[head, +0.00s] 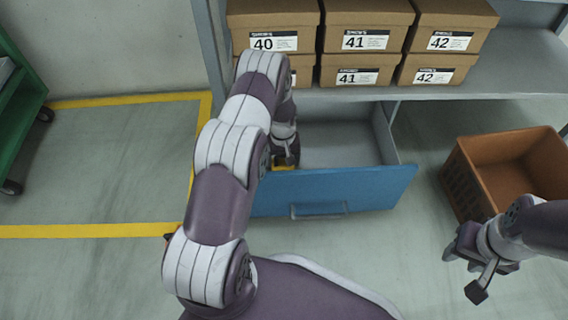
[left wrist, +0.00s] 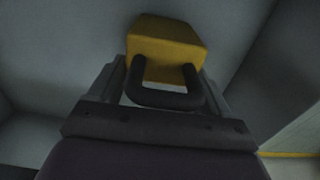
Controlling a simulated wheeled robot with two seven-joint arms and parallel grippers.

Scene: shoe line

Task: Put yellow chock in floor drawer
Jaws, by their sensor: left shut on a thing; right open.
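The yellow chock (left wrist: 165,42) with a dark loop handle is in front of my left gripper (left wrist: 166,98) in the left wrist view. My left gripper is shut on it, near the handle. In the head view a bit of the yellow chock (head: 284,167) shows below my left gripper (head: 286,158), inside the left part of the open floor drawer (head: 340,190). My arm hides much of that end of the drawer. I cannot tell whether the chock touches the drawer floor. My right gripper (head: 466,272) is open and empty at the right, above the floor.
A shelf (head: 500,75) with several labelled shoe boxes (head: 365,25) stands above the drawer. A brown crate (head: 505,165) is on the floor at the right. A green cart (head: 18,110) stands at the far left. Yellow lines (head: 90,230) mark clear floor.

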